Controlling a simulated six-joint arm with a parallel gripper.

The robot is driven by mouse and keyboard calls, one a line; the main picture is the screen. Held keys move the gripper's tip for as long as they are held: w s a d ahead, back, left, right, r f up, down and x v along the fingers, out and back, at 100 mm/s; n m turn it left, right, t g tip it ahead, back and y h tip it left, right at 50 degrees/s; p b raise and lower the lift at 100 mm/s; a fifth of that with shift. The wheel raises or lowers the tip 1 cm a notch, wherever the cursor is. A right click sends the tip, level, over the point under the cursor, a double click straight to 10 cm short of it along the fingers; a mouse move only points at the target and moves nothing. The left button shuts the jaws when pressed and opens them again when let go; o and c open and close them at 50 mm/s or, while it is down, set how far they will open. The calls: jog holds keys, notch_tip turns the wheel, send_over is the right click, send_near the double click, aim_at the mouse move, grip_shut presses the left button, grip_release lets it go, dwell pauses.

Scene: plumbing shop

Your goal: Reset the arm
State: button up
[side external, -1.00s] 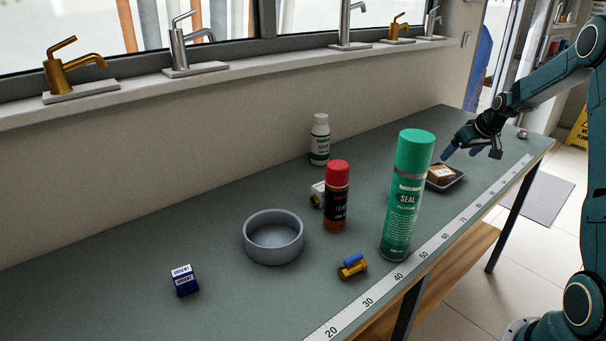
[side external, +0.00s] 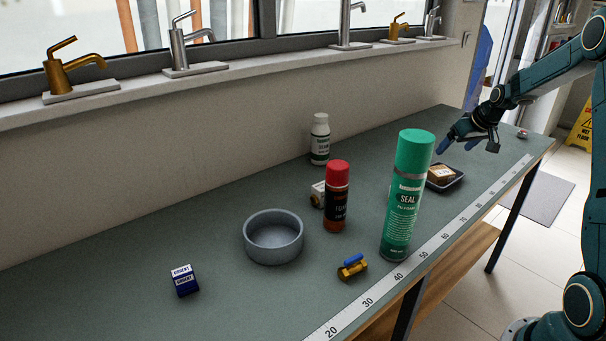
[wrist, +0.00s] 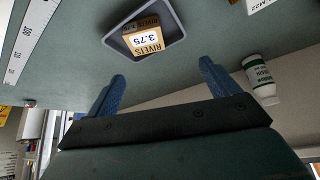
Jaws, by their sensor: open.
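My gripper (side external: 456,146) is open and empty, held above the far end of the workbench. In the wrist view its two blue fingers (wrist: 160,88) stand wide apart with nothing between them. A brown box of rivets (side external: 440,174) lies in a small dark tray (side external: 458,183) below and in front of the gripper. In the wrist view the rivets box (wrist: 145,38) and the grey tray (wrist: 180,35) sit beyond the fingertips, apart from them.
A green sealant can (side external: 404,200), a red-capped can (side external: 337,195), a white bottle (side external: 320,140), a grey round bowl (side external: 273,257), a brass valve (side external: 352,269) and a blue box (side external: 184,281) stand on the bench. A ruler strip (side external: 430,254) runs along the front edge.

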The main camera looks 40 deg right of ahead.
jog(key=w+a+r+n+t+y, duration=0.1)
jog(key=w+a+r, duration=0.1)
jog(key=a+r, duration=0.45)
jog(key=w+a+r+n+t+y, duration=0.1)
jog(key=w+a+r, duration=0.25)
jog(key=a, duration=0.65)
jog(key=s+a+r+n+y, duration=0.1)
jog(key=s+a+r, duration=0.2)
jog(key=a, duration=0.4)
jog(key=s+a+r+n+y, duration=0.1)
jog(key=s+a+r, duration=0.2)
jog(key=a, duration=0.5)
jog(key=s+a+r+n+y, duration=0.1)
jog(key=s+a+r, duration=0.2)
jog(key=a, duration=0.4)
jog(key=s+f+g+h, duration=0.1)
jog(key=s+f, duration=0.2)
jog(key=s, duration=0.7)
jog(key=s+f+g+h, duration=0.1)
jog(key=s+f, duration=0.2)
jog(key=s, duration=0.6)
jog(key=shift+s+d+f+m+h, duration=0.2)
jog(key=shift+s+f+m+h, duration=0.1)
jog(key=shift+s+f+h, duration=0.1)
